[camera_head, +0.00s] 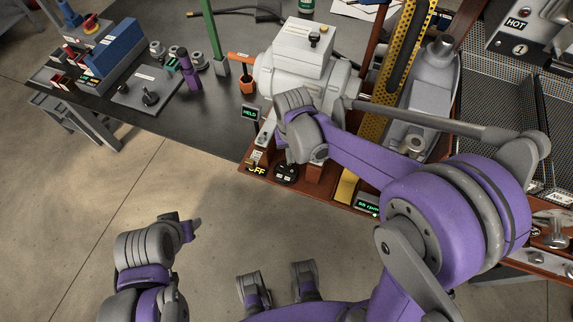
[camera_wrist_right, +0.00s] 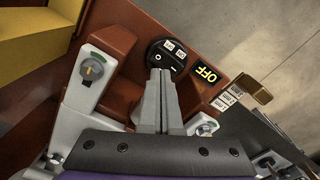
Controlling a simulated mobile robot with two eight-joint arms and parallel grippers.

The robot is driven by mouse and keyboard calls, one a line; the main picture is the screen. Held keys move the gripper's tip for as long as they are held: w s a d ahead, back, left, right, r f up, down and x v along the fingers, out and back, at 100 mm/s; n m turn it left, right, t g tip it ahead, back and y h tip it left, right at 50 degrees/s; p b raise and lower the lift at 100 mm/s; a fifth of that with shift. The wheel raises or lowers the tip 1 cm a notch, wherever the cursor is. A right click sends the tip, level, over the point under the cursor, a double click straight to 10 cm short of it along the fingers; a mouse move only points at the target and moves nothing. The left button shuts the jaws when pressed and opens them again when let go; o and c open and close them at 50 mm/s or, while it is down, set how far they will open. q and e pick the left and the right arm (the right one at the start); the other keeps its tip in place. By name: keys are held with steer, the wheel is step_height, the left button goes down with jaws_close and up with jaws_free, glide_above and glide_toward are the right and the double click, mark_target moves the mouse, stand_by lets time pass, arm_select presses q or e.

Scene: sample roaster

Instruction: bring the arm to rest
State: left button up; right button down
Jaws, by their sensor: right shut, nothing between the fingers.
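My right arm (camera_head: 345,155) reaches across the head view from the right to the roaster's front edge. Its wrist hides most of the gripper there. In the right wrist view my right gripper (camera_wrist_right: 161,74) is shut and empty. Its fingertips lie at the lower edge of a round black switch (camera_wrist_right: 172,52) in the picture; I cannot tell whether they touch it. The same switch (camera_head: 286,173) shows in the head view, beside a yellow OFF label (camera_head: 257,170). My left arm (camera_head: 145,250) is at the bottom left over the floor; its finger state is unclear.
The grey roaster body (camera_head: 297,80) stands behind my right wrist, with a HELD display (camera_head: 250,113) at its left. A yellow perforated strip (camera_head: 385,100) and mesh trays (camera_head: 500,85) lie to the right. The dark table (camera_head: 195,110) holds several tools. Open floor (camera_head: 120,190) lies in front.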

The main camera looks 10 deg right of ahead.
arm_select(q)
steer(key=shift+w+r, duration=0.1)
steer(key=shift+r, duration=0.35)
arm_select(e)
steer(key=shift+r, duration=0.55)
arm_select(q)
step_height(320, 180, up, 6)
steer(key=w+p, duration=0.1)
steer(key=p, duration=0.4)
steer(key=shift+w, duration=0.2)
arm_select(e)
steer(key=s+d+r+t, duration=0.2)
steer(key=s+d+r, duration=0.1)
steer(key=s+r, duration=0.3)
steer(key=s+d+r+t, duration=0.3)
steer(key=s+r, duration=0.3)
steer(key=s, duration=0.2)
steer(key=shift+d+n, duration=0.3)
steer(key=shift+n, duration=0.1)
arm_select(q)
steer(key=shift+d, duration=0.1)
arm_select(e)
steer(key=shift+s, duration=0.1)
